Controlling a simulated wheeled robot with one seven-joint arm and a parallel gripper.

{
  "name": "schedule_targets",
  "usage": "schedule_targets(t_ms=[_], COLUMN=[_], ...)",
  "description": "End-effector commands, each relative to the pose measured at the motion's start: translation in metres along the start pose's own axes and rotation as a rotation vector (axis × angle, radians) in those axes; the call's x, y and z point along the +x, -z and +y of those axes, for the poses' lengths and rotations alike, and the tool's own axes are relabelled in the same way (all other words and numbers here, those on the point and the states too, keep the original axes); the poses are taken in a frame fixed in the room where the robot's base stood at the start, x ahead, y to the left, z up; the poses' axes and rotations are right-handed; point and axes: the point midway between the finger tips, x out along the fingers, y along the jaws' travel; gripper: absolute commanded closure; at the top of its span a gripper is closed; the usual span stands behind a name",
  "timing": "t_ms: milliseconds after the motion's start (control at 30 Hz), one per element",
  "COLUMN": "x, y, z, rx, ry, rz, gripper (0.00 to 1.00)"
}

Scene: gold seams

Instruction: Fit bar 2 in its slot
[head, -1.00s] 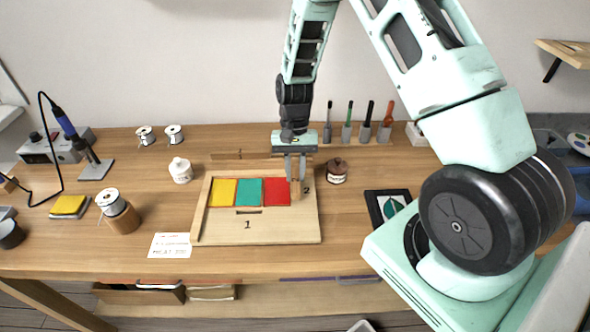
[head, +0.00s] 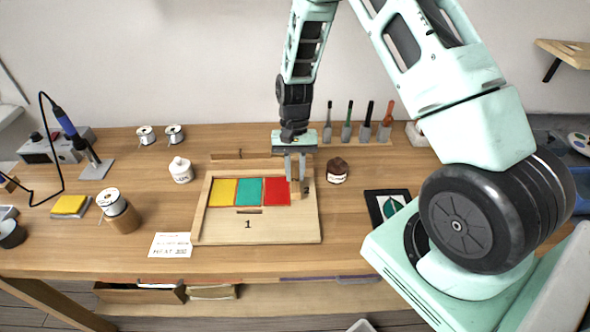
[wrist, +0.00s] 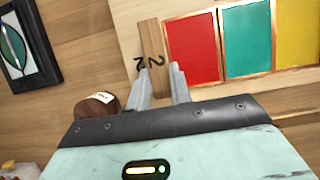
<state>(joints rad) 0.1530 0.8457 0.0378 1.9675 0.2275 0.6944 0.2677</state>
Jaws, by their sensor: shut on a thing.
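Bar 2 (wrist: 150,35) is a slim pale-wood bar marked 2, beside the red tile (wrist: 192,50) and roughly parallel to its edge. My gripper (wrist: 161,76) is shut on it, one finger on each side. In the head view my gripper (head: 295,176) points down at the right end of the wooden board (head: 285,228), where the bar shows only in part. A second 2 is printed on the board next to the bar. The slot is hidden under the bar and fingers, so I cannot tell whether the bar is fully seated.
A yellow tile (head: 223,192) and a teal tile (head: 248,192) lie left of the red one. A brown jar (head: 337,172) stands close right of my gripper. A white jar (head: 180,170) stands left of the board.

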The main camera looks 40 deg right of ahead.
Motion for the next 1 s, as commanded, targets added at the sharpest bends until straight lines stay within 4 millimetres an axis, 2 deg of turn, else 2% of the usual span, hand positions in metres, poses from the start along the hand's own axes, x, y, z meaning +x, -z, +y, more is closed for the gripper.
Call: schedule_targets(t_ms=[567,1000], x=[0.0002,0.0086], y=[0.0002,0.0038], z=[0.0,-0.0001], rx=[0.0,0.0], ry=[0.0,0.0], rz=[0.0,0.0], gripper=[1.0,1.0])
